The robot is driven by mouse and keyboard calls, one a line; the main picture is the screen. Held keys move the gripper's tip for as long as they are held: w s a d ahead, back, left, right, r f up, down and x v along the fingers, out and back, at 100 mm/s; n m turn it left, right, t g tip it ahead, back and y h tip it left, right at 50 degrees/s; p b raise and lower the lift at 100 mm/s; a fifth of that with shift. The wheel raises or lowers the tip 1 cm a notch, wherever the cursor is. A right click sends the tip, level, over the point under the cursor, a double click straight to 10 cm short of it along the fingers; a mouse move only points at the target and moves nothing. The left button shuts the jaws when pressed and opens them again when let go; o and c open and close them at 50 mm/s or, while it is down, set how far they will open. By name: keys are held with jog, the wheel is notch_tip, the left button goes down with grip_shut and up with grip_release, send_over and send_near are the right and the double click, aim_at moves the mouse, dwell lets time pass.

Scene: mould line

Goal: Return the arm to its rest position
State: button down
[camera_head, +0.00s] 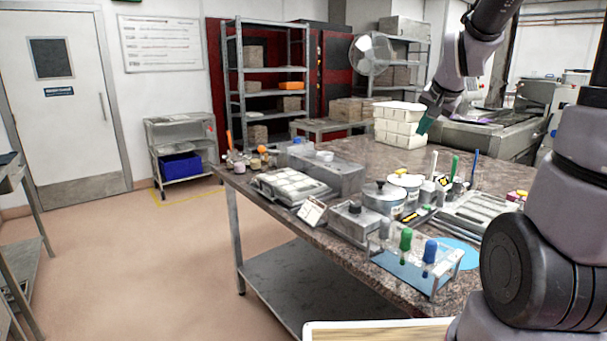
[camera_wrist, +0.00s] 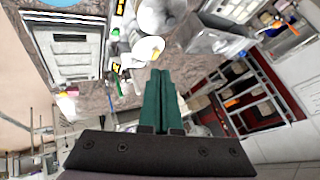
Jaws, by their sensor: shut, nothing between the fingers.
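My gripper (camera_head: 424,121) is at the upper right of the head view, at the end of my raised arm. Its dark green fingers are together with nothing between them. In the wrist view the shut fingers (camera_wrist: 161,90) point up the picture from the dark palm. The gripper appears in front of or beside a stack of white blocks (camera_head: 398,125) at the table's far end; I cannot tell the exact gap.
The stone-topped table (camera_head: 350,149) bears a rack with green and blue-handled tools (camera_head: 418,262), a lidded pot (camera_head: 384,197), a grey box (camera_head: 325,172) and a white tray (camera_head: 290,187). Shelves (camera_head: 265,85) stand behind. The floor (camera_head: 150,260) at left is clear.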

jog(key=s+a+r+n+y, duration=0.1)
jog(key=s+a+r, duration=0.2)
jog(key=s, duration=0.7)
jog(key=s+a+r+n+g+y, duration=0.1)
jog(key=s+a+r+n, duration=0.1)
jog(key=s, duration=0.9)
jog(key=shift+s+a+r+n, duration=0.3)
jog(key=shift+a+r, duration=0.3)
jog(key=shift+r, duration=0.3)
